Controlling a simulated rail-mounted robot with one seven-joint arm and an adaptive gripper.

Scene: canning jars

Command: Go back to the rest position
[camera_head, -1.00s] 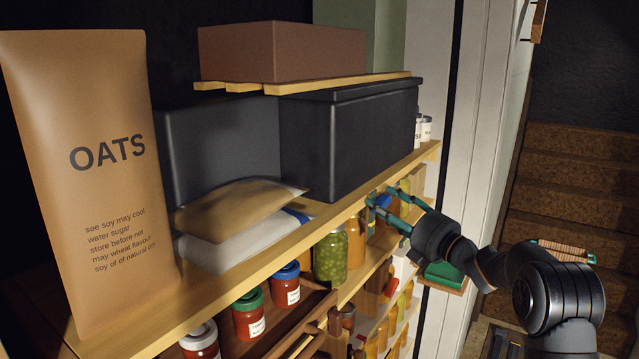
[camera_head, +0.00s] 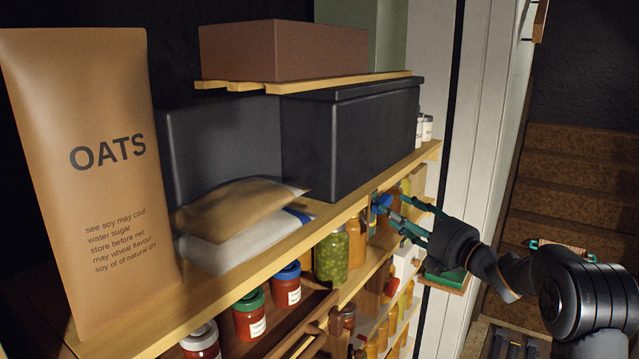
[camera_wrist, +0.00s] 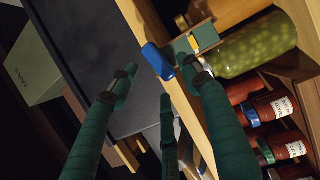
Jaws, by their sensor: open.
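My gripper (camera_head: 400,212) is dark with green fingers and is in front of the shelf edge, at the right end of the shelves. In the wrist view my gripper (camera_wrist: 155,85) has its fingers spread apart, with nothing held between them. A blue-topped item (camera_head: 382,203) is just beyond the fingertips; a blue object (camera_wrist: 158,62) also shows past them in the wrist view. I cannot tell whether a finger touches it.
The upper shelf (camera_head: 230,285) holds an oats bag (camera_head: 105,170), dark boxes (camera_head: 350,140) and flat packets (camera_head: 240,235). A jar of green contents (camera_head: 331,257) and red jars (camera_head: 250,318) stand below. Stairs (camera_head: 570,190) are at the right; the space before them is mostly open.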

